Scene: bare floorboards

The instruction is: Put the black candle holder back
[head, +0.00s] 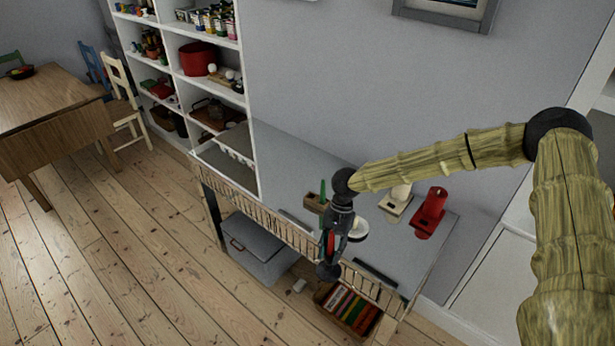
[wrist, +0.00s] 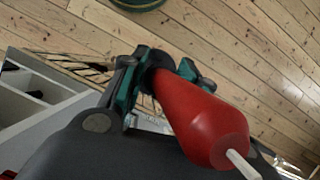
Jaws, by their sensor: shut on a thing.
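My gripper (head: 331,243) is above the front edge of the grey-topped table (head: 290,152) in the head view. In the wrist view its teal fingers (wrist: 157,80) are shut on a dark piece at the base of a red candle, which looks like the black candle holder (wrist: 157,58). The red candle (wrist: 205,125) with a pale wick points toward the camera, tilted. On the table's right part stand a red candle holder with a red candle (head: 431,208) and a cream holder with a cream candle (head: 398,203). My arm and gripper hide part of the tabletop.
A white round dish (head: 358,229) and a small wooden box (head: 315,203) are on the table near my gripper. A grey storage box (head: 258,247) and a crate of books (head: 350,308) stand below. White shelves (head: 250,130) rise at the left; the tabletop beside them is clear.

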